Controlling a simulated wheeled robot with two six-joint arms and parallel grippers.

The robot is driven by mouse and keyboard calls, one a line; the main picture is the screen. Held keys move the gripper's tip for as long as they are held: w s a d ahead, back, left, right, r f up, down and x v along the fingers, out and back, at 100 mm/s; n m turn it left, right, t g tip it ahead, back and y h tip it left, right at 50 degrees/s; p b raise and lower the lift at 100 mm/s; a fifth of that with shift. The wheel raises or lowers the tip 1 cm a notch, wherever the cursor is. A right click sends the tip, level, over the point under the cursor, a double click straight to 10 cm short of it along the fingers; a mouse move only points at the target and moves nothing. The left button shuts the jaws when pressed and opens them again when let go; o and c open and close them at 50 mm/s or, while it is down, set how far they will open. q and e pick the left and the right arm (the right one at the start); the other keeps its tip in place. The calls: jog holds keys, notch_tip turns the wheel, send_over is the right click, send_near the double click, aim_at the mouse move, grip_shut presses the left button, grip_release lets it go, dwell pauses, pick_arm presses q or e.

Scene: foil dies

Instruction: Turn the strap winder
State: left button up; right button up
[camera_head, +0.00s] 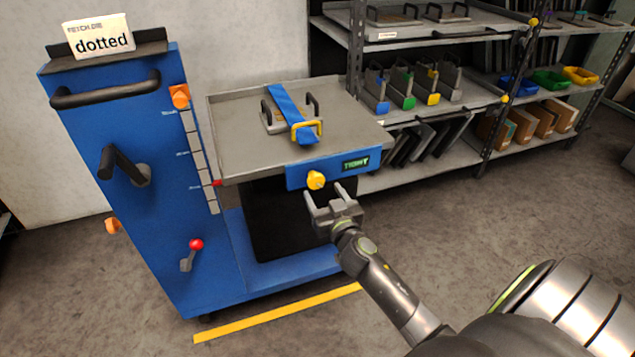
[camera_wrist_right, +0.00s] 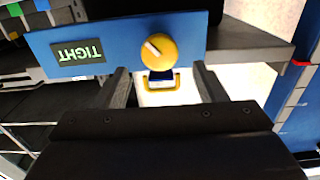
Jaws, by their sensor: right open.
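The strap winder is a round yellow knob (camera_head: 316,180) on the blue front panel (camera_head: 300,177) of a grey tray table. It also shows in the right wrist view as a yellow knob (camera_wrist_right: 159,51) with a pale mark. A small display (camera_head: 356,163) on the panel reads TIGHT. A blue strap (camera_head: 290,108) runs over a grey plate with dark handles and a yellow buckle (camera_head: 306,130). My right gripper (camera_head: 331,193) is open and empty just in front of the knob, its fingers apart and not seen touching it. My left gripper is not in view.
A blue cart (camera_head: 130,200) with a dark crank (camera_head: 125,167), a red-tipped lever (camera_head: 193,253) and a sign (camera_head: 99,38) reading "dotted" stands at left. Shelves (camera_head: 440,110) with plates and bins stand behind. A yellow line (camera_head: 275,312) marks the open floor.

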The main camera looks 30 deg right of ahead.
aim_at(317, 182)
jog(key=shift+x, duration=2.6)
jog(key=shift+c, duration=0.5)
jog(key=c, duration=0.9)
